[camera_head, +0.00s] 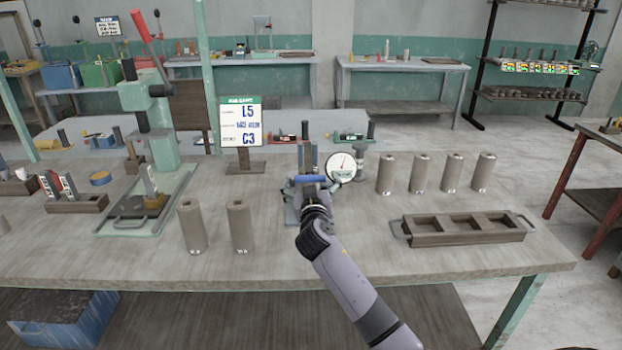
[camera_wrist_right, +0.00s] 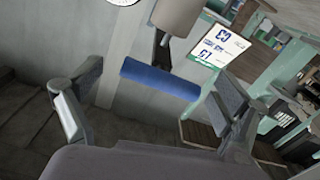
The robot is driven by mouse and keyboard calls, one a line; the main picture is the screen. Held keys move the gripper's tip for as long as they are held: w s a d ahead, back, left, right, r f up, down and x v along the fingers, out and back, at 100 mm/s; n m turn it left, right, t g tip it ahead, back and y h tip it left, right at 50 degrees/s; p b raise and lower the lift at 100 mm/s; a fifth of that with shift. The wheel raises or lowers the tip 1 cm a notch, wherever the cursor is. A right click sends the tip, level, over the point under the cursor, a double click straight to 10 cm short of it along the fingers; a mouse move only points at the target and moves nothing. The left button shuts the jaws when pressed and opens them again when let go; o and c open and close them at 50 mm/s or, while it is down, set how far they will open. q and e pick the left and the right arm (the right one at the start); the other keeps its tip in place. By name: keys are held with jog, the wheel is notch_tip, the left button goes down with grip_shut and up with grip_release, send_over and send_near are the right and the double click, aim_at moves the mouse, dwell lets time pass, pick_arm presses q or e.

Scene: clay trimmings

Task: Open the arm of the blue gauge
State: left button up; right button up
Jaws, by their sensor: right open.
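The gauge stands near the middle of the table in the head view, with a round white dial (camera_head: 341,167) on its right side. A blue bar-shaped handle (camera_head: 309,179) shows at the gauge, just at my right gripper (camera_head: 308,188). In the right wrist view the blue handle (camera_wrist_right: 160,79) lies crosswise ahead of and between the fingers. My right gripper (camera_wrist_right: 155,110) is open, with its fingers apart on either side and not closed on the handle. My right arm hides the lower part of the gauge in the head view. My left gripper is not in view.
Clay cylinders (camera_head: 388,173) stand right of the gauge, and two more (camera_head: 241,226) stand to the left. A wooden tray (camera_head: 462,239) with compartments lies at the right. A sign (camera_head: 240,122) stands behind, left of the gauge. A green press (camera_head: 150,110) stands at the left.

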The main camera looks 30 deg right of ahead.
jog(key=shift+w+d, duration=0.15)
jog(key=shift+w, duration=0.1)
jog(key=shift+c, duration=0.3)
